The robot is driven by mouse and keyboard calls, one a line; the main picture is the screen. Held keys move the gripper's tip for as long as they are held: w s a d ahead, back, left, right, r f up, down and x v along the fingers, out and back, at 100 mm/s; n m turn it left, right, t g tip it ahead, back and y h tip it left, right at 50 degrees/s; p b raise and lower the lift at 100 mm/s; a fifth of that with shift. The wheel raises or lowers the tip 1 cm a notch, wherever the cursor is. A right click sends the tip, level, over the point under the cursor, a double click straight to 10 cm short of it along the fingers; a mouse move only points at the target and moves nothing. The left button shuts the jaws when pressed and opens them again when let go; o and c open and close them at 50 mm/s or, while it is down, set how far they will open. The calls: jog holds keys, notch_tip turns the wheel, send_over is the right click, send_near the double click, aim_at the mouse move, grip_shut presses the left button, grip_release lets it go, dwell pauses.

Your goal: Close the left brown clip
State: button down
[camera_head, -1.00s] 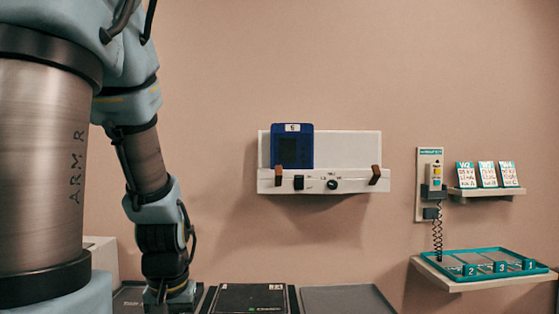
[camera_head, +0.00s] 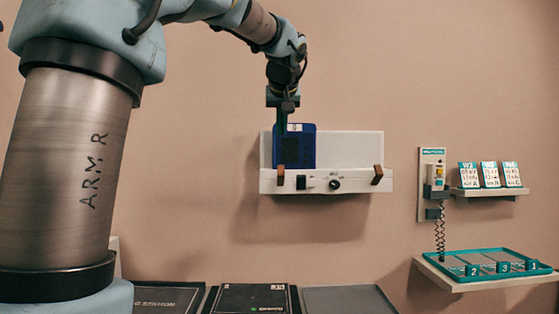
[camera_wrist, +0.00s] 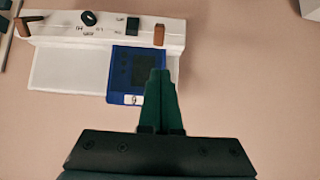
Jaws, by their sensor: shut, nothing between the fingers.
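The left brown clip (camera_head: 280,176) stands upright on the front ledge of a white wall unit (camera_head: 350,148). The blue plate (camera_head: 308,146) with a dark square window stands in the unit's left part. My gripper (camera_head: 282,132) points down at the plate's upper left, above the clip. Its green fingers (camera_wrist: 159,72) are together and empty, and cover part of the plate in the wrist view. Contact with the plate cannot be told.
A right brown clip (camera_head: 377,174) leans on the ledge. A black switch (camera_head: 301,182) and a knob (camera_head: 335,185) sit between the clips. A handset (camera_head: 436,178), small shelf with cards (camera_head: 489,174) and teal tray (camera_head: 495,263) are at right. Wall below the unit is clear.

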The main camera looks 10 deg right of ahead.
aim_at(280, 172)
jog(key=shift+f, duration=0.1)
jog(key=p+x, duration=0.4)
jog(key=x, duration=1)
jog(key=shift+w+r+p, duration=0.2)
jog(key=shift+r+p, duration=0.15)
jog(key=shift+p, duration=0.6)
jog(key=shift+f+g, duration=0.1)
jog(key=shift+g, duration=0.2)
jog(key=shift+w+p, duration=0.1)
jog(key=shift+p, duration=0.3)
